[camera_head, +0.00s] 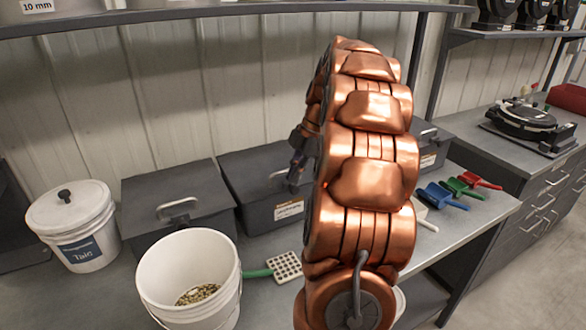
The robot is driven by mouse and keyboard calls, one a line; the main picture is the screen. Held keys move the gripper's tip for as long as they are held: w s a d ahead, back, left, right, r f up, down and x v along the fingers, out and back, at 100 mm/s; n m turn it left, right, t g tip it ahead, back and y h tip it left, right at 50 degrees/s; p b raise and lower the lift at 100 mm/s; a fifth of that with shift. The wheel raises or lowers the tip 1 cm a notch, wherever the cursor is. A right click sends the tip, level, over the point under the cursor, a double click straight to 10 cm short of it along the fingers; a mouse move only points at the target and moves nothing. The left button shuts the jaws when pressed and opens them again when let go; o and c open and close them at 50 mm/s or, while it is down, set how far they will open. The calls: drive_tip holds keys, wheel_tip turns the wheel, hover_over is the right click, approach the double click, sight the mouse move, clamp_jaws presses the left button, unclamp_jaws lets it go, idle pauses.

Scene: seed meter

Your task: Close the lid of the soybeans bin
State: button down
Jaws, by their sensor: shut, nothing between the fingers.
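Several dark grey bins with lids and metal handles stand along the back of the bench. The left bin (165,211) and the middle bin (245,184) both have their lids down. The middle bin has a white label (289,210) too small to read. A right bin (434,138) is partly hidden behind my copper arm. I cannot tell which bin is the soybeans one. My gripper (294,178), dark and partly hidden by my arm, is shut and empty, in front of or above the middle bin's lid near its handle.
A white bucket (188,270) with seeds stands at the front. A lidded white talc bucket (76,232) is at the left. A green-handled perforated scoop (286,265) and coloured scoops (447,197) lie on the bench. A shelf edge (200,13) runs above.

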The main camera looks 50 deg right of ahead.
drive_tip(key=shift+f, duration=0.1)
drive_tip(key=f+b, duration=0.1)
drive_tip(key=b, duration=0.1)
drive_tip(key=f+b, duration=0.1)
drive_tip(key=b, duration=0.2)
drive_tip(key=f+t+b, duration=0.1)
drive_tip(key=b, duration=0.2)
drive_tip(key=shift+s+a, duration=0.2)
drive_tip(key=shift+s, duration=0.1)
drive_tip(key=shift+s+b, duration=0.15)
drive_tip(key=shift+b, duration=0.15)
wheel_tip(320, 180, up, 13)
drive_tip(key=s+p, duration=0.2)
drive_tip(key=p, duration=0.1)
drive_tip(key=shift+s+d+r+p, duration=0.2)
drive_tip(key=shift+s+d+p, duration=0.05)
drive_tip(key=shift+s+p, duration=0.1)
idle(0.4)
